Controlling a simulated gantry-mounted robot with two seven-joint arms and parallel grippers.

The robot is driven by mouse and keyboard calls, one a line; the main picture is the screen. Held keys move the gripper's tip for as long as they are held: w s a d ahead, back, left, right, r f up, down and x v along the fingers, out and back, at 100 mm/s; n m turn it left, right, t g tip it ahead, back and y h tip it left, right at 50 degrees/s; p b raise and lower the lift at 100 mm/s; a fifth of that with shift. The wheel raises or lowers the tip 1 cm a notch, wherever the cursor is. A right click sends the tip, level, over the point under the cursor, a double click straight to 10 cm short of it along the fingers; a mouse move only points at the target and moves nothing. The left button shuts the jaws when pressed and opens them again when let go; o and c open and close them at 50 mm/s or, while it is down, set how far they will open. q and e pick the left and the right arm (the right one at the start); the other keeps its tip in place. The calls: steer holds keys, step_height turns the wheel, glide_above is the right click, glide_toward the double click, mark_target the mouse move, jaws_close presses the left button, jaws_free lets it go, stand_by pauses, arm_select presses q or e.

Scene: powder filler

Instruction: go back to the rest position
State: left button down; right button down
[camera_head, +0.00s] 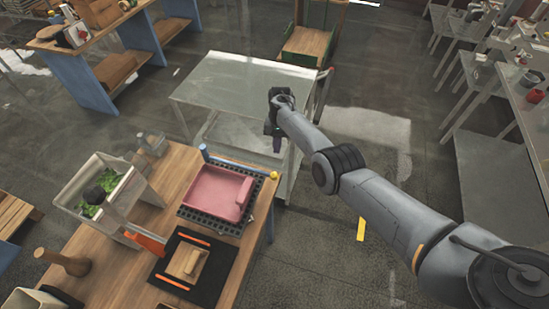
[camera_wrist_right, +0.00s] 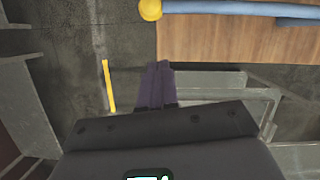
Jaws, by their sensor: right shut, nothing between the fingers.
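My right gripper (camera_head: 277,144) hangs at the end of my outstretched grey arm, beside the silver metal table (camera_head: 225,85) and beyond the far right corner of the wooden workbench (camera_head: 180,170). In the right wrist view its two purple fingers (camera_wrist_right: 156,82) lie together, shut with nothing between them. They point toward the workbench edge (camera_wrist_right: 235,40) and appear apart from it. My left gripper is in neither view.
The workbench carries a pink tray (camera_head: 215,192), a black mat (camera_head: 163,268) and a white bin (camera_head: 72,191) with green contents. A blue bar (camera_head: 235,164) with a yellow end runs along its far edge. Open floor (camera_head: 325,250) lies right of the workbench.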

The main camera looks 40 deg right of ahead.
steer(key=v, duration=0.6)
steer(key=s+a+f+g+p, duration=0.15)
steer(key=s+f+g, duration=0.25)
steer(key=s+f, duration=1.5)
steer(key=s+a+f+n+h+p, duration=0.2)
steer(key=s, duration=0.7)
steer(key=s+a+f+n+h+p, duration=0.1)
steer(key=s+a+f+n+h, duration=0.15)
steer(key=s, duration=0.65)
steer(key=s+a+r+n+t+p, duration=0.25)
steer(key=s+a+r+n, duration=0.2)
steer(key=a+r, duration=0.35)
steer(key=w+a+r+n+t+y, duration=0.1)
steer(key=w+a+r+t, duration=0.2)
steer(key=r, duration=0.6)
steer(key=w+a+r+n+t+y, duration=0.1)
steer(key=w+a+r+t, duration=0.2)
steer(key=r, duration=0.6)
steer(key=shift+w+a+r+n+t+b, duration=0.3)
steer(key=shift+a+r+t, duration=0.1)
steer(key=shift+a+t, duration=0.2)
